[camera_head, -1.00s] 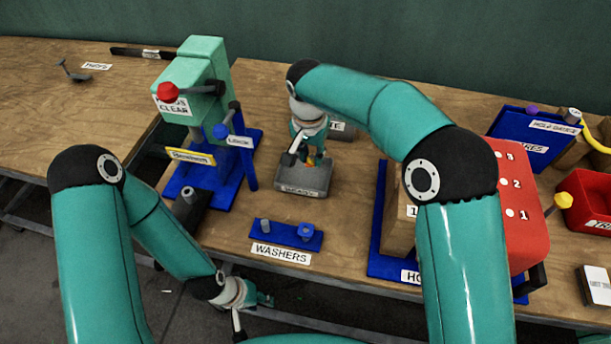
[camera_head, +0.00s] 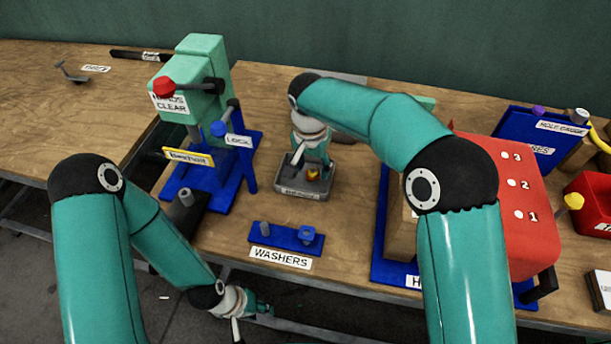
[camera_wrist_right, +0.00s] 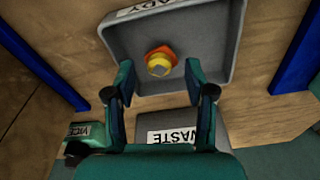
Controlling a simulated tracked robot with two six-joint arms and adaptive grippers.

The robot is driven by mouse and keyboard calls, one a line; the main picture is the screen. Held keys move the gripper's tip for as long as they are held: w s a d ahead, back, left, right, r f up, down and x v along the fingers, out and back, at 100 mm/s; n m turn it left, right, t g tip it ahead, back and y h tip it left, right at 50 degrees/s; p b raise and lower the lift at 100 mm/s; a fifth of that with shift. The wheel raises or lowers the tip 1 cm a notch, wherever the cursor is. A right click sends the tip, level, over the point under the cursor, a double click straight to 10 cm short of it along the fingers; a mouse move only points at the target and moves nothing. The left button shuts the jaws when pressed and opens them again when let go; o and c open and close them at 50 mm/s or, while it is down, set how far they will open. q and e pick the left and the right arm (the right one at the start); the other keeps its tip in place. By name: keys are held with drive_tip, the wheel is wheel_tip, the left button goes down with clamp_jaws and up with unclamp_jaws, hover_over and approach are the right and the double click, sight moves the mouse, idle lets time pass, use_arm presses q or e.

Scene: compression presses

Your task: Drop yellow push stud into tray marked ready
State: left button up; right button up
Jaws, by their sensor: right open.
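The yellow push stud (camera_head: 312,174), with an orange collar, lies in the grey tray marked READY (camera_head: 318,193). In the right wrist view, the stud (camera_wrist_right: 159,63) rests on the floor of that tray (camera_wrist_right: 222,77), and part of the tray's label shows. My right gripper (camera_wrist_right: 160,82) is open, its two fingers apart with nothing between them, just above the tray and on the near side of the stud. In the head view, my right gripper (camera_head: 308,160) is over the tray, partly hidden by its wrist. My left gripper (camera_head: 262,309) hangs off the table's front edge, too small to read.
A grey tray marked WASTE (camera_wrist_right: 171,126) is beside the ready tray. A green press (camera_head: 203,90) with a red knob stands left. A blue washers holder (camera_head: 287,239) sits in front. A red numbered box (camera_head: 507,190) stands right.

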drive_tip(key=shift+r, duration=0.1)
wheel_tip(320, 180, up, 12)
drive_tip(key=s, duration=0.1)
drive_tip(key=shift+s+a+f, duration=0.15)
drive_tip(key=shift+a+f, duration=0.05)
drive_tip(key=shift+a, duration=0.1)
idle(0.6)
